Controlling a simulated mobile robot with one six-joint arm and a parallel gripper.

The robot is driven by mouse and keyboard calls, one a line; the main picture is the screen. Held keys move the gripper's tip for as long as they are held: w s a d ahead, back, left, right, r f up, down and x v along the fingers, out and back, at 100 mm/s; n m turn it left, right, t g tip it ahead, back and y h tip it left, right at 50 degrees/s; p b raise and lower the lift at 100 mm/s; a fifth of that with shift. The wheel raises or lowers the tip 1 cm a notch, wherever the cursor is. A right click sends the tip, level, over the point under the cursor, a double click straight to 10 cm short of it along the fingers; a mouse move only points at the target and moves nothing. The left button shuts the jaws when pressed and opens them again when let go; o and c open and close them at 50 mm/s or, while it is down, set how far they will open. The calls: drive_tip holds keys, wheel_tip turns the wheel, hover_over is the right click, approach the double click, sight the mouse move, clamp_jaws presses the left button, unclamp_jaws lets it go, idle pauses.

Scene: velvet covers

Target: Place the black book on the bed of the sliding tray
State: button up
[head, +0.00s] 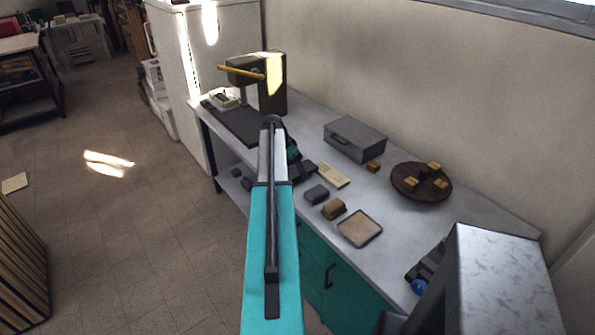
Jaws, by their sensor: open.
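A small dark, nearly black block (317,193), which looks like the black book, lies on the grey worktop right of my arm. A dark flat bed (243,128), which looks like the sliding tray, stretches out in front of the green press (272,84) with its yellow handle. My arm hides part of this bed's near right side. My gripper (304,172) is partly hidden behind my arm, low over the worktop, to the left of and beyond the dark block. It is open, and I see nothing held in it.
A brown block (333,209), a shallow tan tray (360,229) and a pale card (334,176) lie nearby. A grey box (355,139) and a round brown board (421,183) with yellowish blocks stand near the wall.

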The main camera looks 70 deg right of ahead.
sight(295, 172)
drive_tip(key=shift+f, duration=0.2)
drive_tip(key=shift+c, duration=0.6)
drive_tip(key=shift+d, duration=0.1)
drive_tip(key=c, duration=1.2)
drive_tip(key=shift+c, duration=0.2)
drive_tip(key=shift+r, duration=0.15)
drive_tip(key=shift+r+b, duration=0.95)
drive_tip(key=shift+r, duration=0.45)
drive_tip(key=shift+s+a+r, duration=0.1)
drive_tip(key=shift+a+r, duration=0.05)
drive_tip(key=shift+a, duration=0.2)
drive_tip(key=a+r+b, duration=0.1)
drive_tip(key=a+b, duration=0.3)
drive_tip(key=a, duration=1.1)
drive_tip(key=shift+s+a+r+b, duration=0.2)
drive_tip(key=shift+s+r+b, duration=0.1)
drive_tip(key=shift+s, duration=0.15)
